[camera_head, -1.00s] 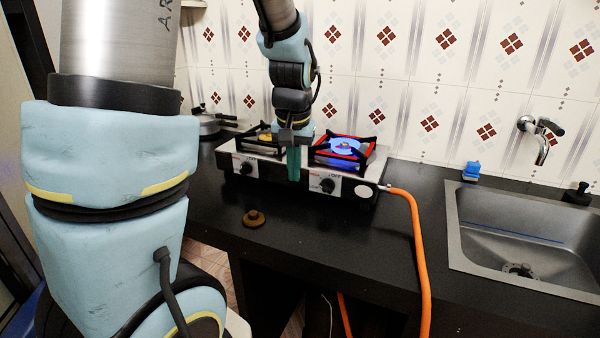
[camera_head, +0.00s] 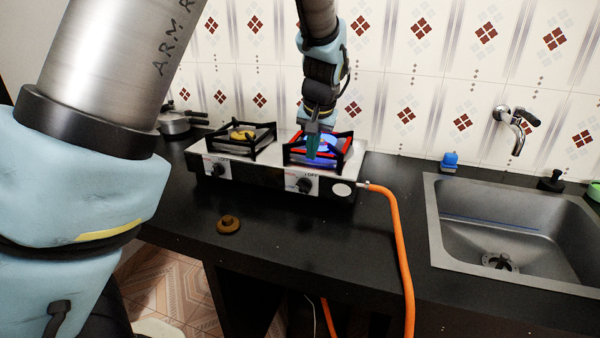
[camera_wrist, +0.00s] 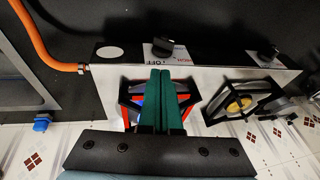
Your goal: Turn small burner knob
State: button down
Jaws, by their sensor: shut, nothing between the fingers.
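A two-burner steel stove (camera_head: 270,160) stands on the black counter. Its left burner (camera_head: 243,134) has a yellow brass cap and shows no flame. The right burner (camera_head: 331,143) shows blue flame and a red-glowing support. The left black knob (camera_head: 218,169) and right black knob (camera_head: 304,185) are on the front panel. In the wrist view, the right-burner knob (camera_wrist: 163,47) lies just beyond my fingertips and the left knob (camera_wrist: 268,53) is off to the right. My gripper (camera_head: 312,155) is shut and empty, pointing down, over the front of the lit burner and apart from both knobs.
An orange hose (camera_head: 392,220) runs from the stove's right end down the counter front. A brown round object (camera_head: 229,225) lies on the counter. A sink (camera_head: 505,230) is at right, a pan (camera_head: 178,120) at back left. A tiled wall (camera_head: 425,90) closes the back.

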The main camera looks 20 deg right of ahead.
aim_at(299, 183)
jog(key=x, duration=0.3)
jog(key=a+p+x, duration=0.1)
jog(key=x, duration=0.2)
jog(key=p+x, duration=0.1)
jog(key=x, duration=0.2)
jog(key=shift+a, duration=0.35)
jog(key=shift+w+a+f+g+h+b, duration=0.15)
jog(key=shift+w+a+g+h+b, duration=0.3)
jog(key=shift+g+h+b, duration=0.85)
jog(key=shift+t+y+b, duration=0.3)
jog(key=shift+b, duration=0.3)
jog(key=g+h+b, duration=0.1)
jog(key=h+b, duration=0.1)
jog(key=b, duration=0.1)
jog(key=w+a+f+n+g+h+b, duration=0.1)
jog(key=g+b, duration=0.1)
jog(key=b, duration=0.1)
jog(key=a+g+h+b, duration=0.1)
jog(key=h+b, duration=0.1)
jog(key=b, duration=0.1)
jog(key=shift+w+f+n+g+h, duration=0.3)
jog(key=shift+w+f+g, duration=0.05)
jog(key=shift+w+g, duration=0.05)
jog(key=shift+w+f, duration=0.1)
jog(key=shift+f, duration=0.05)
dwell(1.5)
